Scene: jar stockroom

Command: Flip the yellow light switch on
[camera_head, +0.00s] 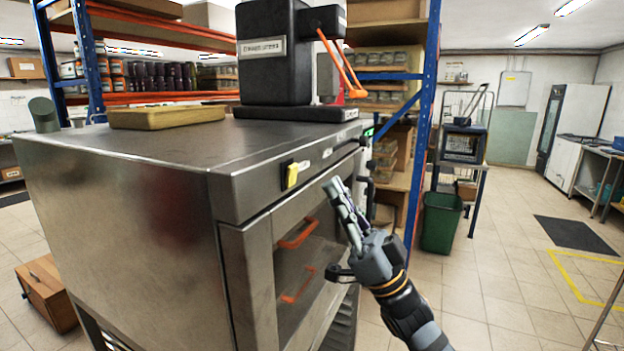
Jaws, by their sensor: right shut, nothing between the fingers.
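The yellow light switch (292,176) sits in a dark plate on the front top strip of a steel oven-like cabinet (120,215). Whether it is on or off I cannot tell from here. My right gripper (336,188) comes in from the lower right. Its fingers are shut and empty, pointing up and left, to the right of the switch and apart from it in the picture. My left gripper is not in view.
A black machine with an orange lever (275,60) and a wooden board (166,116) stand on the cabinet top. Orange handles (297,234) show on its front. Shelves with jars stand behind. A green bin (440,222) stands right; the floor there is largely clear.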

